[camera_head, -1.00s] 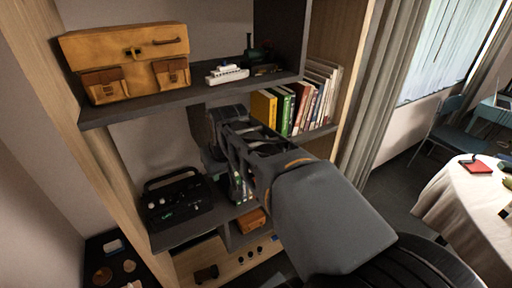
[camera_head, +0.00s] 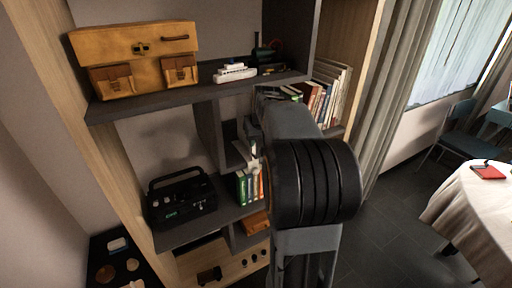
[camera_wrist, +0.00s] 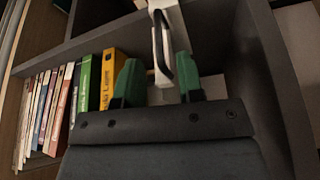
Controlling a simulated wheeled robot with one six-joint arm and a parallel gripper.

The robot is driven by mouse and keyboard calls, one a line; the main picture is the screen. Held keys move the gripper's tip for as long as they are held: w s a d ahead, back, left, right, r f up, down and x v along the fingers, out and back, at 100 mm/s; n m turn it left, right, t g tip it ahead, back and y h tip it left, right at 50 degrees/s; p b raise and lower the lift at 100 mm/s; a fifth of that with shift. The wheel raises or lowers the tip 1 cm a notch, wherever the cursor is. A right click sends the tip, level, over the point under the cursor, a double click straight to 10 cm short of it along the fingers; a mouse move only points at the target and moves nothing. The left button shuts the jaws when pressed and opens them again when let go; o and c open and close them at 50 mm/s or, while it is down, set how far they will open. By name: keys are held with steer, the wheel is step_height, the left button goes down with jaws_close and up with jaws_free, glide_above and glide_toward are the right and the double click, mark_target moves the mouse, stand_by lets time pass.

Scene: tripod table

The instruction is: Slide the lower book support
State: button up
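A pale book support (camera_wrist: 167,18) with a dark loop handle (camera_wrist: 162,48) comes down from the top of the wrist view. My gripper (camera_wrist: 158,75) has two green fingertips, spread apart on either side of the handle, with a visible gap between them. I cannot tell whether either finger touches the support. In the head view my arm hides the gripper. A pale slanted piece (camera_head: 241,153) shows beside my arm above the lower books (camera_head: 248,187); I cannot tell whether it is the same support.
A row of books (camera_wrist: 70,98), yellow, green, red and white, stands left of my gripper in the wrist view. A dark vertical panel (camera_wrist: 262,75) is close on its right. The shelf also holds a yellow bag (camera_head: 135,58), a toy ship (camera_head: 235,72) and a black radio (camera_head: 180,200).

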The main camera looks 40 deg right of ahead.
steer(key=shift+x, duration=2.35)
jaws_close()
